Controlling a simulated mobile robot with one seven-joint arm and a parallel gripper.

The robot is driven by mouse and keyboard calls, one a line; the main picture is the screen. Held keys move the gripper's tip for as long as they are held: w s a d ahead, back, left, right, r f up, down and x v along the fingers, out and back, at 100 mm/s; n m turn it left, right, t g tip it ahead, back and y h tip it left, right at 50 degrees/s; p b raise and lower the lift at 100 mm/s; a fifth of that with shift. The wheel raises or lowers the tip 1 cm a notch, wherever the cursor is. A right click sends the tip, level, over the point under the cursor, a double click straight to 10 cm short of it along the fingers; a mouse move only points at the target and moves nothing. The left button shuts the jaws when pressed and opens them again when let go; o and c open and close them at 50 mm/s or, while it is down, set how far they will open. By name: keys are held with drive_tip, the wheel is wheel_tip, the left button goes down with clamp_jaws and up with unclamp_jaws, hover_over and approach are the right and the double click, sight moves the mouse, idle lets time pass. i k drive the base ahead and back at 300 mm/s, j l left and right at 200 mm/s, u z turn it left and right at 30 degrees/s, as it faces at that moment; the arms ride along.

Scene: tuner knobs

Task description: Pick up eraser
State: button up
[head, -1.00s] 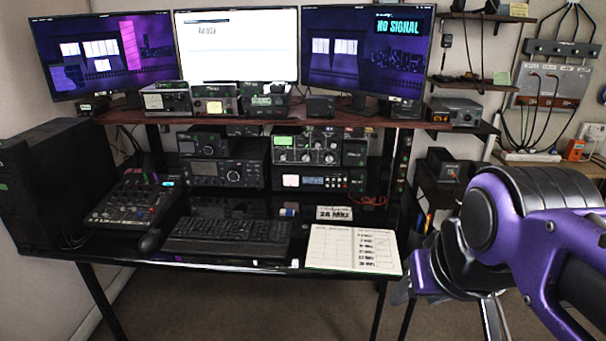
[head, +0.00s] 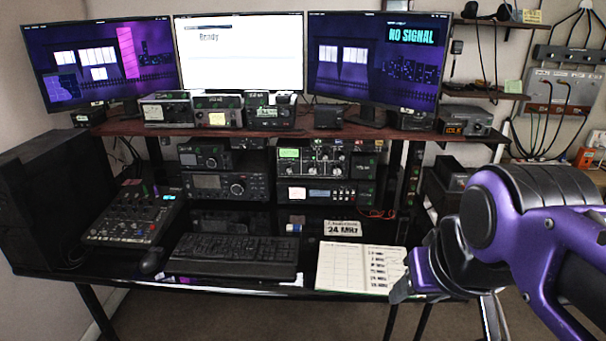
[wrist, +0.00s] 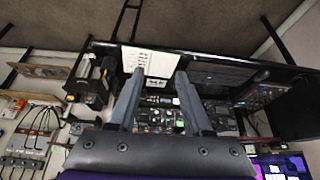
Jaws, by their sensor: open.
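A small white and blue block (head: 293,228), which looks like the eraser, lies on the black desk (head: 255,222) behind the keyboard and left of the 24 MHz card. It is too small to make out clearly, and I cannot pick it out surely in the wrist view. My gripper (wrist: 158,74) is open, its two grey fingers apart with nothing held between them. In the head view my purple arm is at the right, beside the desk's right end, and the gripper is well away from the block.
The keyboard (head: 232,252) and an open notebook (head: 345,266) lie along the desk's front. The 24 MHz card (head: 343,229) stands close to the block. Radios (head: 325,160) and a raised shelf (head: 270,133) rise behind. A mixer (head: 125,222) is at the left.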

sight(294, 229)
drive_tip(key=i+j, duration=0.65)
drive_tip(key=i+z, duration=0.05)
drive_tip(key=i, duration=0.1)
